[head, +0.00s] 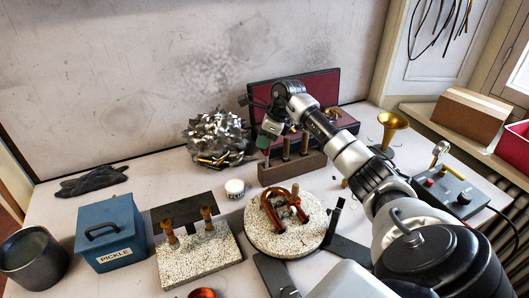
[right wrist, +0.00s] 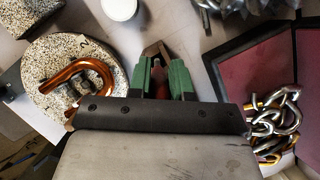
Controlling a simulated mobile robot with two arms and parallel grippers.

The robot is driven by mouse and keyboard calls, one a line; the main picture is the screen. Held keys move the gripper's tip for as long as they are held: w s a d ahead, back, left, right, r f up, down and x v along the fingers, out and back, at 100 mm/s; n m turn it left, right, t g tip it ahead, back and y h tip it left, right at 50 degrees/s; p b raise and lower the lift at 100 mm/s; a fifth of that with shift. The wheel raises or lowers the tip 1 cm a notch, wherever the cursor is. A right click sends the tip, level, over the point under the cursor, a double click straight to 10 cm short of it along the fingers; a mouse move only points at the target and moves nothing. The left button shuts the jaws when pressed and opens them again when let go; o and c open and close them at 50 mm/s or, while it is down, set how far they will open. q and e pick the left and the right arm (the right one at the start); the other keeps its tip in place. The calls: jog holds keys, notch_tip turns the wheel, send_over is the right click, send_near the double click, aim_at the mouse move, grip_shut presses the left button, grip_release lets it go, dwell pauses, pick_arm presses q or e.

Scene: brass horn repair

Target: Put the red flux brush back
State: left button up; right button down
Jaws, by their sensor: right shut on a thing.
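My right gripper (head: 268,134) has green fingers and hangs over the left end of a brown wooden block (head: 291,171). Several upright dark handles stand in the block. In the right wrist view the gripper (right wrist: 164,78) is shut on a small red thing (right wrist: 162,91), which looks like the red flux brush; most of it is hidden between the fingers. A brown wooden corner shows just beyond the fingertips. I cannot tell whether the brush touches the block. My left gripper is not in view.
A round speckled board (head: 285,238) with copper-coloured tubing lies in front of the block. A red-lined case (head: 300,90) stands behind. A brass bell (head: 391,127) is at right.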

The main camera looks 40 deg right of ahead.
notch_tip(320, 180, down, 5)
jog(key=shift+p, duration=0.5)
jog(key=shift+f, duration=0.1)
jog(key=c, duration=1)
grip_release()
jog(key=shift+c, duration=0.2)
jog(key=shift+r, duration=0.3)
jog(key=b+v, duration=0.3)
jog(key=v, duration=0.8)
jog(key=shift+s+r, duration=0.15)
jog(key=shift+r, duration=0.2)
